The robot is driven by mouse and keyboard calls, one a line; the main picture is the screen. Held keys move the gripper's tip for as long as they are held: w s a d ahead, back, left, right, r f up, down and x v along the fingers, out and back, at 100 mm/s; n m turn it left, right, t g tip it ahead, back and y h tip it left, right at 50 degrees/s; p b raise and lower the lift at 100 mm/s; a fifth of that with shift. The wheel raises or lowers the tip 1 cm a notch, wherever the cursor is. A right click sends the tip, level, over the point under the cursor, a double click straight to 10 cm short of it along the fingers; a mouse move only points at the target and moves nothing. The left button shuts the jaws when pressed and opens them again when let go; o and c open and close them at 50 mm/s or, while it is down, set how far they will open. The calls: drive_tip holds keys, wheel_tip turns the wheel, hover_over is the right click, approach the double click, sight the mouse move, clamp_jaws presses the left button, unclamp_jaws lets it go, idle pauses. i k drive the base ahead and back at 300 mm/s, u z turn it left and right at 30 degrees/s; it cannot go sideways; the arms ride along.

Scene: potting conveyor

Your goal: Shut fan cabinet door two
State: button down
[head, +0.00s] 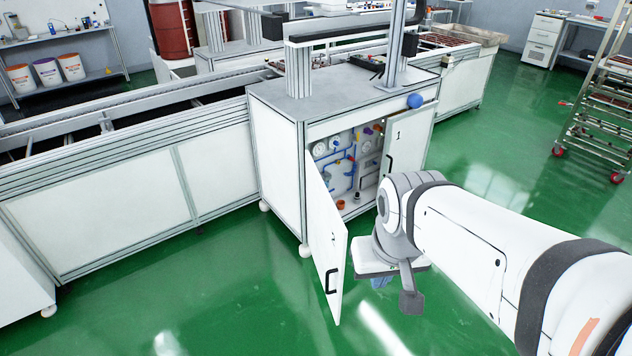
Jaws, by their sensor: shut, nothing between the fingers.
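The fan cabinet (280,150) stands at the middle of the head view, under a grey top. Its left door (325,245) is swung wide open toward me, with a dark handle near its free edge; its small mark is too faint to read surely.
A long conveyor (110,195) runs left from the cabinet. A blue ball-shaped knob (415,101) sits at the cabinet's upper front. A wheeled rack (600,110) stands at the far right. Green floor (230,290) is clear left of the open door.

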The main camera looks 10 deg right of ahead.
sight(327, 232)
drive_tip(key=u, duration=0.05)
drive_tip(key=i, duration=1)
drive_tip(key=z, duration=0.05)
